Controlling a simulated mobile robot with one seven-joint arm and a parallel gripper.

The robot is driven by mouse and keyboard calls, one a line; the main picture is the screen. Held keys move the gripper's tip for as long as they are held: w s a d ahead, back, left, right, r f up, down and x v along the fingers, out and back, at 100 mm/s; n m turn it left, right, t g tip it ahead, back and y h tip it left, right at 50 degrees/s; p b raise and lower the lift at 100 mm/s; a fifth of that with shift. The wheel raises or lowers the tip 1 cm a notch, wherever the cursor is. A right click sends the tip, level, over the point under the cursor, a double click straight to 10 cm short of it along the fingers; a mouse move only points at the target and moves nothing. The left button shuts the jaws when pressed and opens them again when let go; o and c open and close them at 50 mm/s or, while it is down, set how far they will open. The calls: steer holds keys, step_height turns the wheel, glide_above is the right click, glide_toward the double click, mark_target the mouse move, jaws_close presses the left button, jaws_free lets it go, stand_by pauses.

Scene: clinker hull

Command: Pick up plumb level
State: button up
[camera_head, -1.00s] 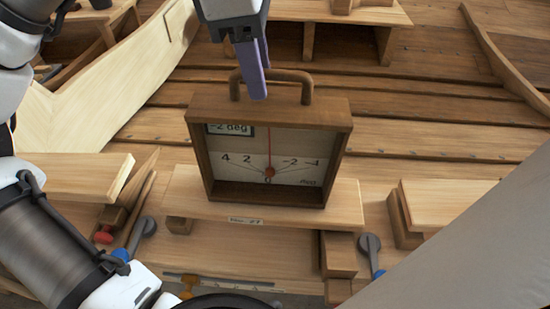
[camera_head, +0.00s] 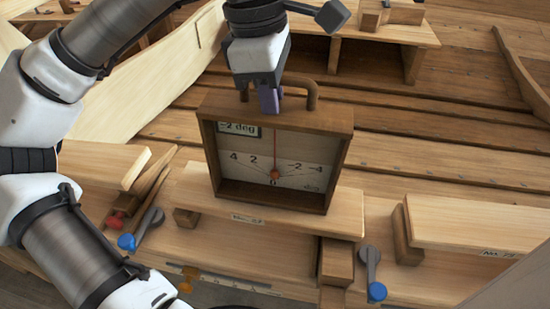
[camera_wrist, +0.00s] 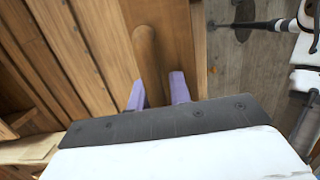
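The plumb level (camera_head: 276,111) is an upright brown wooden box with a dial face, a red needle and a "-2 deg" label. It stands on a light plank. Its round wooden handle (camera_head: 313,96) arches over the top; the handle's bar also shows in the wrist view (camera_wrist: 146,48). My gripper (camera_head: 270,100) points down at the handle, hiding its middle part. In the wrist view my gripper's purple fingers (camera_wrist: 159,92) are apart, one on each side of the handle, with a small gap visible on the right side.
The light plank (camera_head: 185,198) under the level rests on wooden blocks. Blue-knobbed clamps stand at its left (camera_head: 140,230) and right (camera_head: 371,272). Another plank (camera_head: 470,222) lies at the right. A wooden bench (camera_head: 375,30) stands behind my gripper.

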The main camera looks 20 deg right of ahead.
jaws_close()
stand_by(1.1)
